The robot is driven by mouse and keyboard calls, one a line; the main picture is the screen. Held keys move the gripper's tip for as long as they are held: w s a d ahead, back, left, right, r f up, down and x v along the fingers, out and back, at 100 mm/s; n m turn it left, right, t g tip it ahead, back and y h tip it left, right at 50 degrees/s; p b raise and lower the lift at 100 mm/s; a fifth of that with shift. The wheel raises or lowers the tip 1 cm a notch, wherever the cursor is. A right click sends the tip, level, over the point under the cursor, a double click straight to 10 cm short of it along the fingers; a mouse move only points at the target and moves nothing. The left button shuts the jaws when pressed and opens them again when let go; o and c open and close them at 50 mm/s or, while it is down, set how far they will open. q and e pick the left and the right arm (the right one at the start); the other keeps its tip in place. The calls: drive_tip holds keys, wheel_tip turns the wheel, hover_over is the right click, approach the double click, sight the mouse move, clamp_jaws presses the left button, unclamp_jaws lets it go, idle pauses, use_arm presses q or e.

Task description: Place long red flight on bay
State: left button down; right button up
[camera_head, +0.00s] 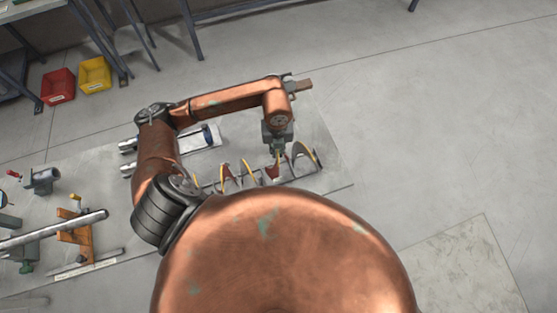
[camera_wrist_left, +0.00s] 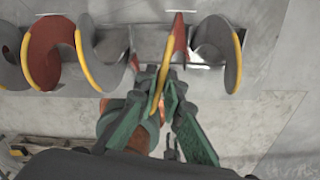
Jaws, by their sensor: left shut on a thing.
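My left gripper (camera_head: 278,152) points down over a row of curved flights on the table. In the left wrist view its green fingers (camera_wrist_left: 165,92) are shut on a red flight (camera_wrist_left: 178,40) with a yellow edge. The fingers hide part of that flight, so its full length cannot be told; it also shows in the head view (camera_head: 272,172). Another red flight with a yellow edge (camera_wrist_left: 42,52) stands to the left in the wrist view. A grey flight with a yellow edge (camera_wrist_left: 217,50) stands to the right. Which bay is meant cannot be told.
The flights stand along a dark rack (camera_head: 302,179) near the right end of the grey table plate (camera_head: 335,186). A vise (camera_head: 42,180), a long metal shaft (camera_head: 60,228) and an orange stand (camera_head: 78,236) lie left. Red (camera_head: 59,86) and yellow (camera_head: 95,75) bins stand on the floor.

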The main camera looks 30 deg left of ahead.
use_arm(q)
wheel_tip(320, 180, down, 3)
drive_tip(key=shift+s+r, duration=0.1)
drive_tip(key=shift+s, duration=0.05)
wheel_tip(320, 180, down, 2)
drive_tip(key=shift+f, duration=0.7)
drive_tip(key=c, duration=2.5)
unclamp_jaws()
drive_tip(key=shift+f, duration=0.15)
drive_tip(key=o, duration=0.5)
drive_tip(key=shift+c, duration=0.2)
use_arm(e)
drive_tip(key=shift+w+a+r, duration=0.1)
drive_tip(key=shift+w+r, duration=0.1)
drive_tip(key=shift+w, duration=1.2)
use_arm(q)
drive_tip(key=shift+r, duration=0.25)
wheel_tip(320, 180, up, 12)
drive_tip(key=shift+b, duration=0.3)
use_arm(e)
drive_tip(key=shift+f, duration=0.4)
